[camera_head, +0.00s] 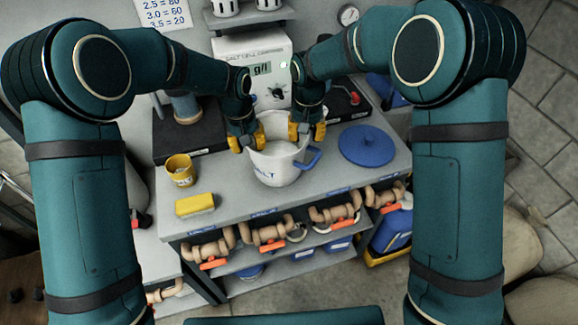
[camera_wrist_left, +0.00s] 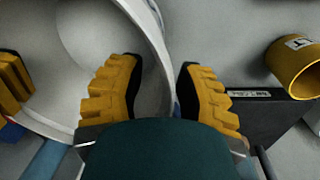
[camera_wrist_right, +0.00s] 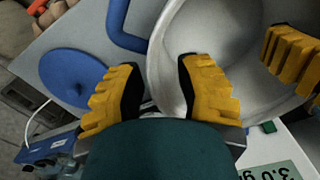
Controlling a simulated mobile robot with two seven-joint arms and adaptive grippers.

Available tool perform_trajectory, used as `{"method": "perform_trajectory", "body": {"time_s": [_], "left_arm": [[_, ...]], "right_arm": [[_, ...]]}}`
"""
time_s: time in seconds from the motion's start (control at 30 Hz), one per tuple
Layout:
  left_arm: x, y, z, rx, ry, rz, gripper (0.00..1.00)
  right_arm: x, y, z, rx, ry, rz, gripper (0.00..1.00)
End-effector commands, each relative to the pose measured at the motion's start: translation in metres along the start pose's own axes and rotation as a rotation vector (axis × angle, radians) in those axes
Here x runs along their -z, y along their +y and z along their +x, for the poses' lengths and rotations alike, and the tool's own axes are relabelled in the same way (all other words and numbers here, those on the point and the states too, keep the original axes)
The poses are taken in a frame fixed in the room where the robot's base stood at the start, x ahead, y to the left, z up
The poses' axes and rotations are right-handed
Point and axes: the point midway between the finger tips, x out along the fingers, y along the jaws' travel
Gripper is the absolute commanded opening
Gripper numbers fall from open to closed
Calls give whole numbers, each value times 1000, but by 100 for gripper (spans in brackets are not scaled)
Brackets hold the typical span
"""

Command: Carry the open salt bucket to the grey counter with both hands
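The open white salt bucket (camera_head: 276,169), with a blue handle (camera_head: 306,160) on its right, stands upright on the grey counter (camera_head: 237,187). My left gripper (camera_head: 247,143) is at the bucket's left rim. In the left wrist view its yellow fingers (camera_wrist_left: 159,85) straddle the rim, one inside and one outside, with a gap. My right gripper (camera_head: 307,132) is at the right rim. In the right wrist view its fingers (camera_wrist_right: 158,82) also straddle the rim (camera_wrist_right: 156,50) with a gap. Both look open. The bucket's far side is partly hidden by my grippers.
A yellow cup (camera_head: 180,170) and a yellow sponge (camera_head: 195,205) lie left of the bucket. A blue disc (camera_head: 367,146) lies to the right. A white meter box (camera_head: 255,70) stands behind. Pipes with orange handles (camera_head: 270,246) run below the counter's front edge.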

Motion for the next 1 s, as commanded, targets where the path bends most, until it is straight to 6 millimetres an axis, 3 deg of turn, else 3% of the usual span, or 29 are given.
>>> {"method": "perform_trajectory", "body": {"time_s": [0.27,0.73,1.0], "left_arm": [[1,-1,-7,1,1,-2,34],[0,-1,-94,0,4,0,34],[0,0,-119,0,1,-1,34]], "right_arm": [[0,2,0,-2,0,1,34],[0,2,0,-2,0,2,34],[0,2,0,-2,0,2,34]]}}
